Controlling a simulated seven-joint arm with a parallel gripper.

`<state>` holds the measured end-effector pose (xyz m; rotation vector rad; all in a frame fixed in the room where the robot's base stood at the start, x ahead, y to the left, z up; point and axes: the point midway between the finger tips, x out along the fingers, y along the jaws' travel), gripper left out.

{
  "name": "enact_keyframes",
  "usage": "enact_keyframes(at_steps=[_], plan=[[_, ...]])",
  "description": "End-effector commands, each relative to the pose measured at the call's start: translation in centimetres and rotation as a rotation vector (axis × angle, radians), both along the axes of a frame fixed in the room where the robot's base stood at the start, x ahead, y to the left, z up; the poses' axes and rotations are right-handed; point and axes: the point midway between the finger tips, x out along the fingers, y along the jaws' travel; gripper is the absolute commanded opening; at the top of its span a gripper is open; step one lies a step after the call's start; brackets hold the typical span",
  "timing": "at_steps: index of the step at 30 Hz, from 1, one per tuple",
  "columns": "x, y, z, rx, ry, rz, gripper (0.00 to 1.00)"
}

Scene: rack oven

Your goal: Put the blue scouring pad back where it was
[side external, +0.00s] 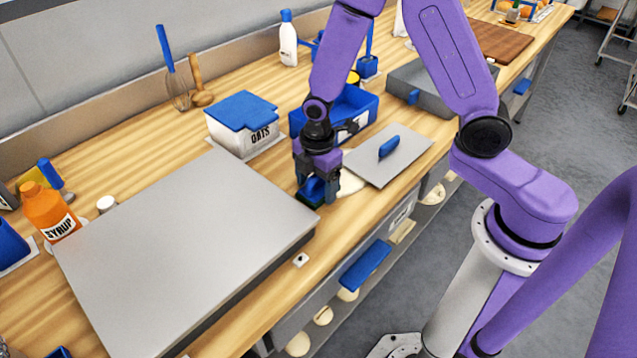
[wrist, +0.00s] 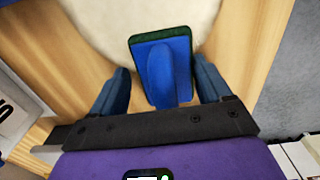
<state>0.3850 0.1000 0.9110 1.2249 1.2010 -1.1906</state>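The blue scouring pad (wrist: 163,70) has a raised blue grip and a green underside. In the wrist view it lies between and below the fingertips of my gripper (wrist: 163,80). The fingers are spread wide on either side of it, and I see no clear grip on it. In the side view my gripper (side external: 318,192) points down at the front of the wooden counter, and the pad (side external: 313,188) shows partly between its fingers. A pale round disc (wrist: 105,25) lies at the pad's far end. The fingers hide whether the pad touches the counter.
A large grey slab (side external: 190,245) lies left of my gripper. A grey plate with a blue handle (side external: 410,158) lies to the right. A blue bin (side external: 358,108) and a white OATS tub (side external: 240,137) stand behind.

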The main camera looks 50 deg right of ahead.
Motion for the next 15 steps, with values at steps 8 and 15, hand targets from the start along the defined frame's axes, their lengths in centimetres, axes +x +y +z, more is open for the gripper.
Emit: enact_keyframes(at_steps=[8, 15], plan=[[-1.0, 0.1, -0.7, -0.01, 0.025, 0.001, 0.89], [-1.0, 0.2, 0.6, -0.008, 0.023, 0.001, 0.89]])
